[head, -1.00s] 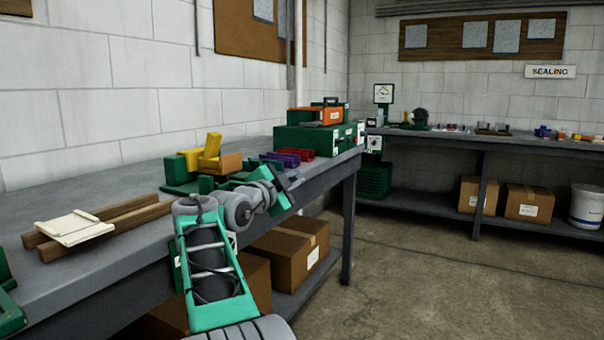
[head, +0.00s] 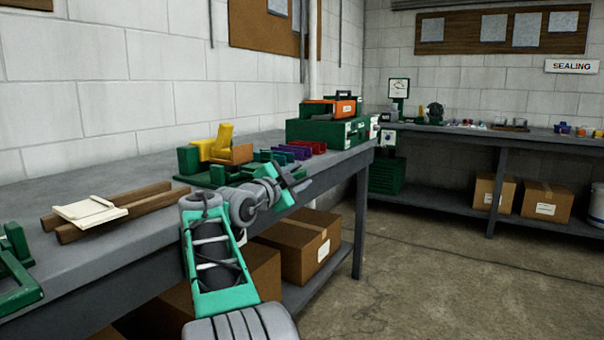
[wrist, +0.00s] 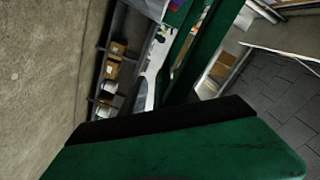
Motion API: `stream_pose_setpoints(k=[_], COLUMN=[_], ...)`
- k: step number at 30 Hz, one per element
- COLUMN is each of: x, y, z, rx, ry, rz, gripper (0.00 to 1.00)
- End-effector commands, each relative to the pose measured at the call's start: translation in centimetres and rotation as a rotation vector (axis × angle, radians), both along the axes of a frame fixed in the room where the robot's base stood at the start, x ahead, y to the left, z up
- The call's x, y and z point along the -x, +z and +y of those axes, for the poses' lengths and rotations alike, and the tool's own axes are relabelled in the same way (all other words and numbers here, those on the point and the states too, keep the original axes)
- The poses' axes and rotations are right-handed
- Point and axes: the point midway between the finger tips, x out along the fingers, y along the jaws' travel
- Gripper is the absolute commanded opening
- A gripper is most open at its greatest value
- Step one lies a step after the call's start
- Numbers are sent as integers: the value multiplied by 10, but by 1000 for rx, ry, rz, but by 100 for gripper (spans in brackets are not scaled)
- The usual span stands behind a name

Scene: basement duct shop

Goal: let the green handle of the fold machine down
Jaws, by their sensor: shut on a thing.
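The fold machine appears to be the low green machine (head: 189,160) with yellow and orange-brown parts on the bench, partly hidden behind my arm. My gripper (head: 291,181) is at the bench's front edge, to the right of this machine. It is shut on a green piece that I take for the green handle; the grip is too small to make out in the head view. In the wrist view a slanted green bar (wrist: 208,42) runs up from a broad green surface with a black edge. Where the handle joins the machine is hidden.
Purple and red bins (head: 307,147) and a green case (head: 325,131) stand behind my gripper on the bench. Wooden strips (head: 150,208) and another green frame (head: 17,270) lie to the left. Cardboard boxes (head: 300,250) sit below. The floor on the right is clear.

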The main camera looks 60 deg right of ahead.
Motion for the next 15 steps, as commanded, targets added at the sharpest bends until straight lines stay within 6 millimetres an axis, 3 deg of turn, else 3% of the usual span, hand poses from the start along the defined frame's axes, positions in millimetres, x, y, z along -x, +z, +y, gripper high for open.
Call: stream_pose_setpoints(k=[1,4,15], x=[-2,0,4], y=[-10,-9,-3], z=[-2,-3,-3], rx=[-14,-12,-6], ry=[1,-3,-8], rz=[14,13,5], gripper=[34,40,40])
